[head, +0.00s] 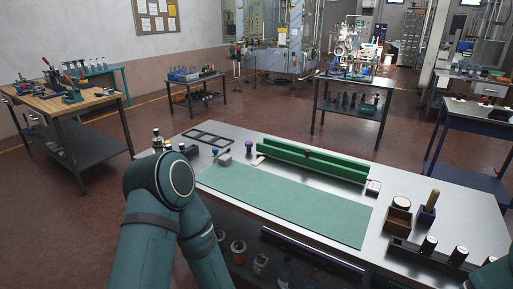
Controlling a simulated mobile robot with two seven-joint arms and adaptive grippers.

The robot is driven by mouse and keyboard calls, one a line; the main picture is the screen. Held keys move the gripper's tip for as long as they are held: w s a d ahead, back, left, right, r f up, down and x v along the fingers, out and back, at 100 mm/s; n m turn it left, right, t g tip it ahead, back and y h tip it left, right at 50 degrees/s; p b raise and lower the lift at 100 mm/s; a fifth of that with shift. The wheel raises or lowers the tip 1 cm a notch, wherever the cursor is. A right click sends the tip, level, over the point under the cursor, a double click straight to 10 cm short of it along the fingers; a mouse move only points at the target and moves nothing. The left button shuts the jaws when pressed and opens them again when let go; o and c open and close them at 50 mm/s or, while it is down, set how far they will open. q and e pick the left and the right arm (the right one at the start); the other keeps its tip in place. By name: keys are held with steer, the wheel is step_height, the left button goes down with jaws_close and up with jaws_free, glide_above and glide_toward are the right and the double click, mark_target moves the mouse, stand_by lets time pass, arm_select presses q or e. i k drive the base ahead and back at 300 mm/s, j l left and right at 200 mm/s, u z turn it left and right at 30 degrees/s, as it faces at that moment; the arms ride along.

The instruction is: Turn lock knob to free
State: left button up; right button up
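No part is clearly recognisable as the lock knob. A small purple round-topped piece (248,145) stands on the metal bench (455,205), left of a long green channel-shaped fixture (330,167). A small blue-topped piece (214,152) stands farther left beside a grey block. My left arm rises from the bottom at the left of the bench, with its bent joint over the bench's left edge. Neither gripper is seen. A teal bit at the bottom right corner may be my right arm.
A flat green mat (285,205) covers the bench's middle and is clear. A black frame (210,139) lies behind it. Wooden box (397,221), brush-like tool (428,205) and a dark rack (430,258) with several capped cylinders crowd the right. Bottles and jars stand below the bench top.

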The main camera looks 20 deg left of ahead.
mark_target(248, 143)
steer(key=z, duration=0.4)
steer(key=j+z, duration=0.7)
steer(key=j, duration=0.2)
steer(key=j+z, duration=0.1)
steer(key=j, duration=0.3)
steer(key=k+j, duration=0.15)
steer(key=j, duration=0.25)
steer(key=k+j+z, duration=0.15)
steer(key=j, duration=0.6)
steer(key=k+j+z, duration=0.15)
steer(key=j, duration=0.25)
